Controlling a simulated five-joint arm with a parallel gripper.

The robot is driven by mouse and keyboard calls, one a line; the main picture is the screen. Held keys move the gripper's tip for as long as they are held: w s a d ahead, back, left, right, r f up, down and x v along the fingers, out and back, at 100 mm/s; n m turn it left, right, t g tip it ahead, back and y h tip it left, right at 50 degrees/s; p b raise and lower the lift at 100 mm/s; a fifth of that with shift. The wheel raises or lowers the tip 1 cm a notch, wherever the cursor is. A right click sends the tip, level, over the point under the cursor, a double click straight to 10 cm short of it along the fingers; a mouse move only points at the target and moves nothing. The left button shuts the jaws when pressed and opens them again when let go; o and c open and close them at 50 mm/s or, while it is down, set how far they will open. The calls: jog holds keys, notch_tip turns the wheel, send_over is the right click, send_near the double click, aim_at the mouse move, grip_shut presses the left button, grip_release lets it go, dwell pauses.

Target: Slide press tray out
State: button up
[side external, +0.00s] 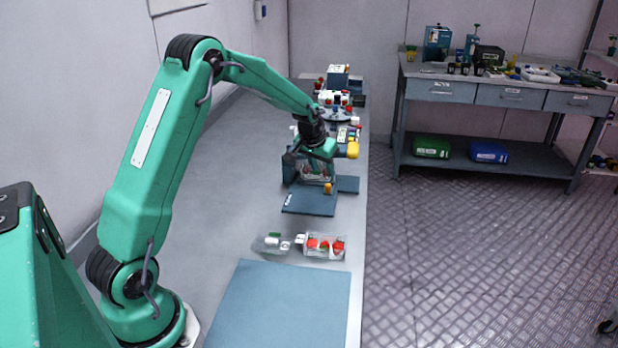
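A dark blue flat plate, which looks like the press tray (309,203), lies on the bench with its front part clear of the small press (289,168) behind it. A small orange knob (328,188) stands at the back of the plate. My gripper (316,166) is over the press, just above and behind the knob. Its fingers blend with the press body, so I cannot tell whether they are open, shut or touching anything. A yellow rounded part (352,150) shows just right of my gripper. The press interior is mostly hidden.
A blue mat (285,305) lies in front. Several small devices crowd the far end. The bench left of the press is clear.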

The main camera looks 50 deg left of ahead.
aim_at(328, 185)
jog(key=shift+f, duration=0.1)
jog(key=shift+x, duration=3.8)
grip_shut()
